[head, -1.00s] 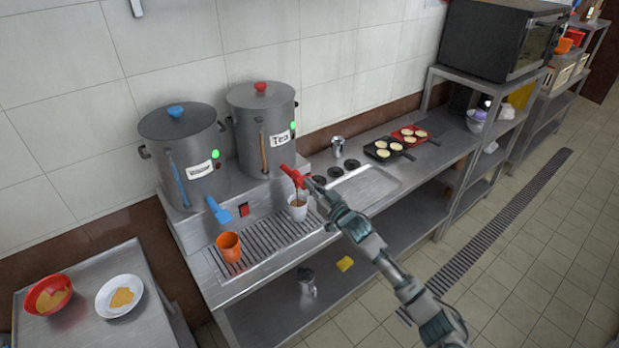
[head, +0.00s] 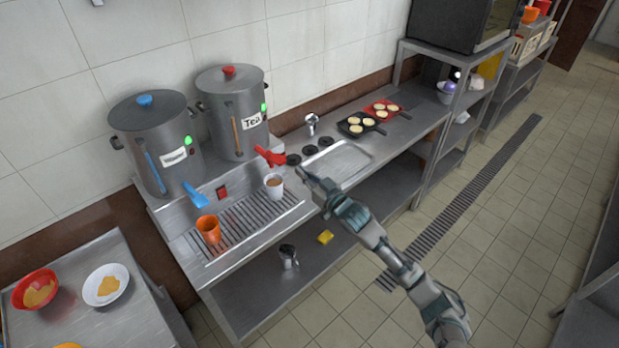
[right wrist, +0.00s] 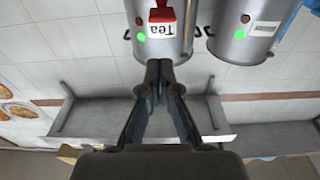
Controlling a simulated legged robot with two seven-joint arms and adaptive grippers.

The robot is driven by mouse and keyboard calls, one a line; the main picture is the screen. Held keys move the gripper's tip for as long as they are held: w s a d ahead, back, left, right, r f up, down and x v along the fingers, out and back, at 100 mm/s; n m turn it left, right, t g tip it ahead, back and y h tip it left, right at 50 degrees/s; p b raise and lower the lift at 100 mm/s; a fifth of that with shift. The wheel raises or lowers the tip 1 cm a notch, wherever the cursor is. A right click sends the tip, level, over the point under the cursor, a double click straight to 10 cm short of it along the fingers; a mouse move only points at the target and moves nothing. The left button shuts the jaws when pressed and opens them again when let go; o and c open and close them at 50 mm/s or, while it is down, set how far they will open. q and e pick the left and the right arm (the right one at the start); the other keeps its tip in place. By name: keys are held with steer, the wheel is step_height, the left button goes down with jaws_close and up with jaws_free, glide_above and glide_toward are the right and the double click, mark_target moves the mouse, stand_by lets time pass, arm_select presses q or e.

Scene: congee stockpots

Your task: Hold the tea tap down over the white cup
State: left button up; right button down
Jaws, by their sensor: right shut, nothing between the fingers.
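The tea pot (head: 234,112) is a grey steel stockpot with a red lid knob and a "Tea" label. Its red tap (head: 270,156) sticks out at the front and shows upside down in the right wrist view (right wrist: 161,14). The white cup (head: 274,187) stands upright on the drip grate below the tap, with brown tea in it. No stream of tea shows. My right gripper (head: 301,171) is shut and empty, to the right of the tap and cup and apart from both. In the wrist view its fingertips (right wrist: 160,66) meet. My left gripper is not in view.
A second pot (head: 157,145) with a blue tap (head: 195,194) stands left of the tea pot. An orange cup (head: 208,229) stands on the grate (head: 260,218). Pans with pale food (head: 357,124) lie at the back right. A side table at left holds a red bowl (head: 36,290) and a white plate (head: 106,286).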

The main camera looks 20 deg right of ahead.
steer(key=shift+v, duration=1.2)
steer(key=shift+s, duration=0.1)
